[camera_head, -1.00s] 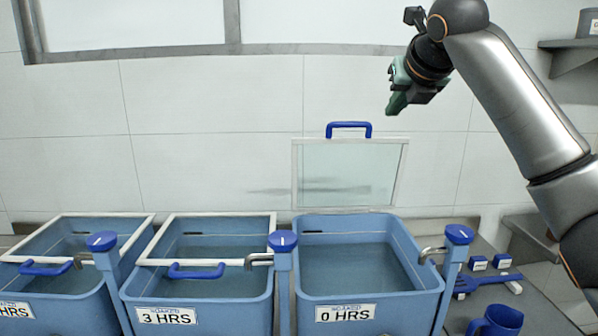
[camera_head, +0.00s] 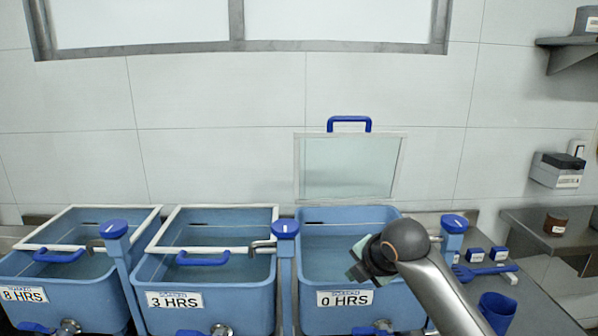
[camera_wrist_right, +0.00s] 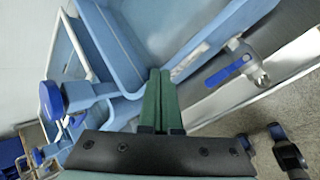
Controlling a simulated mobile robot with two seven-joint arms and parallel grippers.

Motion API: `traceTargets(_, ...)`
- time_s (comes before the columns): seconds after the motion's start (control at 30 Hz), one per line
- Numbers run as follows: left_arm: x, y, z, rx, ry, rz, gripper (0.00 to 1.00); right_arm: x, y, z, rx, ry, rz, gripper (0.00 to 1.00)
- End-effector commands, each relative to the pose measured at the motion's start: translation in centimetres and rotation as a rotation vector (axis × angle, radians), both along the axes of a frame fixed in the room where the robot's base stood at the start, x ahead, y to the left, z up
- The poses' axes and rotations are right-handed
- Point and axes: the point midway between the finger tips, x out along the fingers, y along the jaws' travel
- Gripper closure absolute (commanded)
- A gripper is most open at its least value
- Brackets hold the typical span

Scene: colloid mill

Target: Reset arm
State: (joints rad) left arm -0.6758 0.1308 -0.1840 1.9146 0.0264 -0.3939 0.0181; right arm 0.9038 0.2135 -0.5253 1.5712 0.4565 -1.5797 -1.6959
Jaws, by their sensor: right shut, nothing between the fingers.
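My right gripper (camera_head: 362,262) is in front of the blue tank labelled 0 HRS (camera_head: 318,318), low over its right front part, and hides part of its front. In the right wrist view its green fingers (camera_wrist_right: 158,95) are together with nothing between them. The wrist view also shows a tank's blue wall and a tap with a blue lever (camera_wrist_right: 230,68). The 0 HRS tank's glass lid (camera_head: 348,168) stands upright behind it, open. My left gripper is not in view.
Tanks labelled 3 HRS (camera_head: 205,305) and 8 HRS (camera_head: 40,305) stand to the left, with white-framed lids down. A blue jug (camera_head: 497,311), a blue tool (camera_head: 485,271) and small blue boxes (camera_head: 474,255) sit to the right. A shelf (camera_head: 545,232) is at the far right.

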Motion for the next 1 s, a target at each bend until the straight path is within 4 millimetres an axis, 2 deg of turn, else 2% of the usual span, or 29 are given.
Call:
traceTargets(0.03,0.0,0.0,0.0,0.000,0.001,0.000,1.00,-1.4,0.2,-2.5,0.059,0.040,-0.056,1.00)
traceTargets(0.2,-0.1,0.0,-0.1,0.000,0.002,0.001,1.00,-6.1,0.1,-8.7,0.251,0.155,-0.291,1.00)
traceTargets(0.4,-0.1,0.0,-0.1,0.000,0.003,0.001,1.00,-12.8,-1.1,-14.8,0.461,0.290,-0.624,1.00)
traceTargets(0.5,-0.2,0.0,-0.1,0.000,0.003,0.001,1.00,-16.4,-2.0,-17.1,0.555,0.348,-0.807,1.00)
traceTargets(0.73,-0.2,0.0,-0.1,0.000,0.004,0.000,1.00,-25.2,-5.1,-20.9,0.728,0.441,-1.258,1.00)
traceTargets(0.8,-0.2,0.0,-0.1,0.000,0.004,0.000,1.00,-27.7,-6.1,-21.5,0.767,0.453,-1.386,1.00)
traceTargets(1.0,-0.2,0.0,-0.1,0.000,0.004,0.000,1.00,-33.2,-8.5,-22.1,0.839,0.451,-1.679,1.00)
